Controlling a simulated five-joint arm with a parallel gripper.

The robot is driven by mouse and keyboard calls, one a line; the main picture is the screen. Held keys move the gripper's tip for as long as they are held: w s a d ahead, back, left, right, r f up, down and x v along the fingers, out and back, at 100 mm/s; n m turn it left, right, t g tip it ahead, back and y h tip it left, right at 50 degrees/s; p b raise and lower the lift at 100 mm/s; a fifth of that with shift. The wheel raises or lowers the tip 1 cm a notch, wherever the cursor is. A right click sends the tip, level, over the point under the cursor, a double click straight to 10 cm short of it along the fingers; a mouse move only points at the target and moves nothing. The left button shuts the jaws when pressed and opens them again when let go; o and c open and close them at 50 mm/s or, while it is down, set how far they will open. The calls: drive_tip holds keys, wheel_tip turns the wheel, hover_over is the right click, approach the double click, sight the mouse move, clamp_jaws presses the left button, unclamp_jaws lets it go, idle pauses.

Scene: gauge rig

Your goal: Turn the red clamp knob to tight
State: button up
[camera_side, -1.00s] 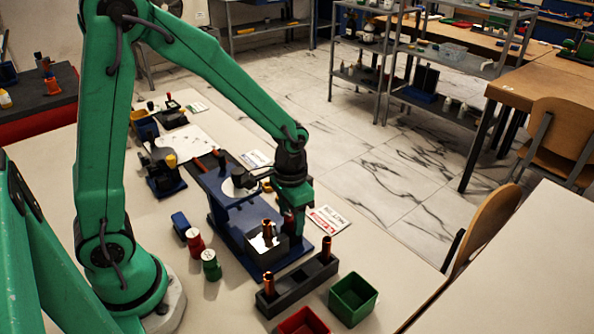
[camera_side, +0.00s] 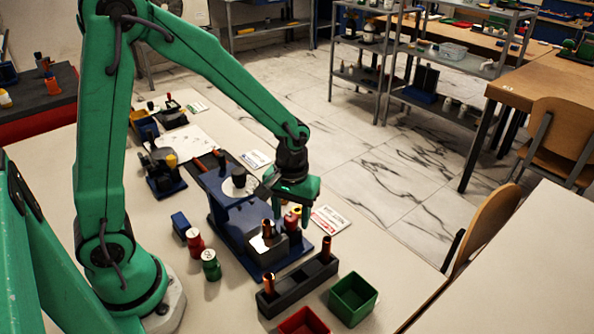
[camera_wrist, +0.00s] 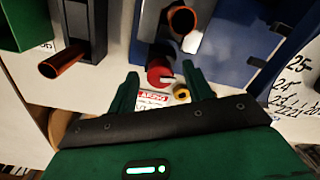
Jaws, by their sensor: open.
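The red clamp knob (camera_side: 290,221) is on the right side of the blue gauge rig (camera_side: 222,205), beside the grey block that holds a copper tube (camera_side: 268,230). In the wrist view the red knob (camera_wrist: 157,73) shows a pale pointer and lies just beyond the fingertips, between their lines. A small yellow part (camera_wrist: 181,93) is near it, closer to the right finger. My gripper (camera_side: 291,207) is just above the knob in the side view. In the wrist view my gripper (camera_wrist: 163,85) has its fingers spread wide with nothing held.
A dark rack (camera_side: 300,285) with copper tubes stands in front of the rig. A green bin (camera_side: 352,300) and a red bin (camera_side: 303,321) are near it. Red (camera_side: 195,241) and green (camera_side: 211,266) cylinders stand left of the rig. A printed card (camera_side: 329,219) lies to its right.

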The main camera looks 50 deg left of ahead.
sight(292, 217)
wheel_tip(292, 217, up, 8)
drive_tip(key=shift+w+d+f, duration=0.1)
drive_tip(key=shift+f, duration=0.1)
drive_tip(key=s+a+r+m+t, duration=0.4)
drive_tip(key=s+r+m+t, duration=0.1)
drive_tip(key=s+r, duration=0.5)
drive_tip(key=shift+s+r+t, duration=0.25)
drive_tip(key=shift+s+t, duration=0.15)
drive_tip(key=shift+s, duration=0.7)
idle(0.4)
drive_tip(key=shift+a, duration=0.1)
drive_tip(key=shift+w, duration=0.1)
idle(0.4)
